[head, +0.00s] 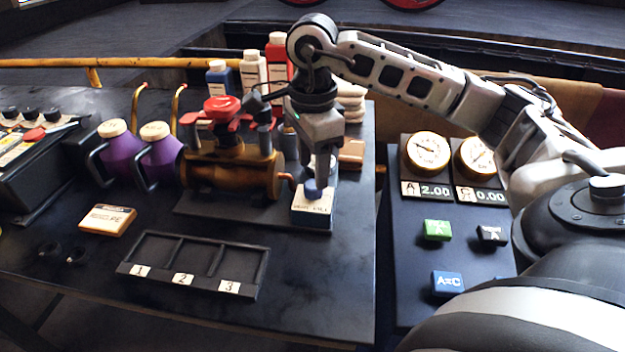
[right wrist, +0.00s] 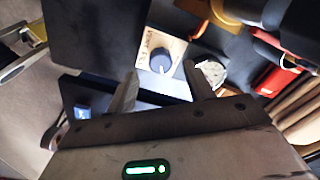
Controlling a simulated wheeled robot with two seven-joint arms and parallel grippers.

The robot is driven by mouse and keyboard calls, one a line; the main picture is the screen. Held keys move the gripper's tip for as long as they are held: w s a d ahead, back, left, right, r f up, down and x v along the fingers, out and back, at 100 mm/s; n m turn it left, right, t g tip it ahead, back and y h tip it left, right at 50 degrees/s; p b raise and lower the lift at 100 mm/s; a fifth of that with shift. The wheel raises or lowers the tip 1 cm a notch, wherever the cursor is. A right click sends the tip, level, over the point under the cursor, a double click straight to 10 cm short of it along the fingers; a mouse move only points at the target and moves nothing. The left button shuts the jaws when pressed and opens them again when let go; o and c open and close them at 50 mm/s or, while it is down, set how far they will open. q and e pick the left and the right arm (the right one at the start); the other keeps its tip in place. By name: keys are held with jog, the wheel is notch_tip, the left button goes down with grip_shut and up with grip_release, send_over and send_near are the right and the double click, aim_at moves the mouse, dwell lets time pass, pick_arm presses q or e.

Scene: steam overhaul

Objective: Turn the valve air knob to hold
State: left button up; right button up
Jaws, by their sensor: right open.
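The valve air knob (head: 312,190) is a small blue-grey round knob on a box with a cream top plate (head: 312,206). The plate's lettering is too small to read surely. In the right wrist view the knob (right wrist: 161,64) has a pale mark on its lower edge, and the plate (right wrist: 150,46) shows dark lettering. My right gripper (head: 318,176) points down right over the knob. In the right wrist view its open fingers (right wrist: 162,82) stand on either side below the knob; I cannot tell whether they touch it. My left gripper is not in view.
A brass valve body (head: 228,175) with red handles stands just left of the box. Bottles (head: 254,72) stand behind. Purple jugs (head: 160,155), a cream block (head: 107,219) and a numbered tray (head: 205,257) lie left. A gauge panel (head: 410,240) stands right.

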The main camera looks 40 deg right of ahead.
aim_at(313, 184)
jog(key=shift+f, duration=1.9)
jog(key=c, duration=1)
jog(key=shift+o, duration=0.2)
